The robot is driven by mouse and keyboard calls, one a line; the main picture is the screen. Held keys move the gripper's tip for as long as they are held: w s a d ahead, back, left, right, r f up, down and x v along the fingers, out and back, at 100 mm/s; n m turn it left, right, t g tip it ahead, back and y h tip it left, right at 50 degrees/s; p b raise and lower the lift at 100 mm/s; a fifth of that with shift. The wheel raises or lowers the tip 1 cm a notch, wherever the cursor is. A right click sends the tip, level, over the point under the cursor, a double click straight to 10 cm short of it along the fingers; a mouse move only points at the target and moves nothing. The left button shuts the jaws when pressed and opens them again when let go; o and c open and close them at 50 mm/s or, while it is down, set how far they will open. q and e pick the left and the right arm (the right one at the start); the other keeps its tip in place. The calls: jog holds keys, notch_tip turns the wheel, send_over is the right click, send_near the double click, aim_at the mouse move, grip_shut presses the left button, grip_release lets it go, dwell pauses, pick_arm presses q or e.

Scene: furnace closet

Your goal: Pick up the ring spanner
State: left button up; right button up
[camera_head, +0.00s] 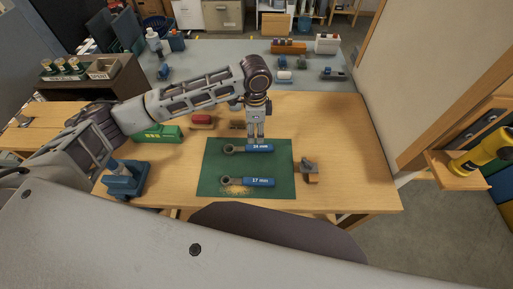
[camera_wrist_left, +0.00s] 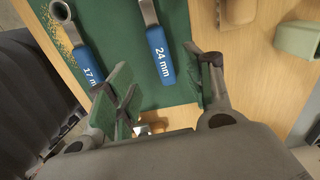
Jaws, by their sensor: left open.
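Two ring spanners with blue handles lie on a green mat (camera_head: 270,165) on the wooden table. The farther spanner (camera_head: 247,149) is marked 24 mm; the nearer one (camera_head: 248,181) is marked 17 mm. My left gripper (camera_head: 256,139) is at the far edge of the mat, by the 24 mm handle. In the left wrist view my gripper's fingers (camera_wrist_left: 166,88) are apart and empty, with the 24 mm spanner (camera_wrist_left: 159,52) ahead of the gap. The 17 mm spanner (camera_wrist_left: 78,40) lies left of it in that view. My right gripper is not in view.
A blue vise (camera_head: 124,180) stands at the table's left front. A green box (camera_head: 158,134) and a red object (camera_head: 203,121) sit behind the mat, to its left. A small grey and wooden item (camera_head: 309,168) lies right of the mat. The table's right side is clear.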

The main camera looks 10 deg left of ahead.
pick_arm(q)
send_over(256, 146)
jog(key=shift+s+f, duration=0.1)
jog(key=shift+f, duration=2)
jog(key=shift+f, duration=0.1)
jog(key=shift+d+f+p, duration=0.1)
jog(key=shift+f+p, duration=0.35)
jog(key=shift+f, duration=2.05)
jog(key=shift+c, duration=0.4)
grip_shut()
